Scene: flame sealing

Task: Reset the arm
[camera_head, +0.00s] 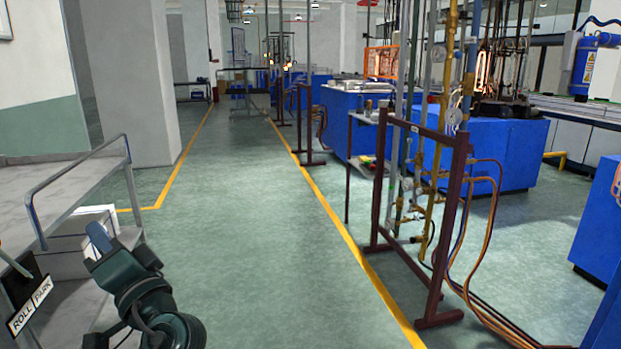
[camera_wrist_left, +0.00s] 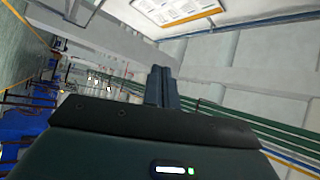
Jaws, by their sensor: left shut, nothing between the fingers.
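My left gripper (camera_head: 97,238) shows at the lower left of the head view, at the end of my dark arm, raised in front of the grey metal cart. In the left wrist view its two fingers (camera_wrist_left: 162,86) are together, with nothing between them. The fingers point away from the wrist toward the far wall and ceiling area. My right gripper is in neither view.
A grey cart with a rail (camera_head: 82,178) stands close at the left. A dark red pipe stand (camera_head: 436,240) with hoses stands at the right, before blue cabinets (camera_head: 495,150). The green floor (camera_head: 245,235) between them is clear. A white pillar (camera_head: 125,90) stands behind the cart.

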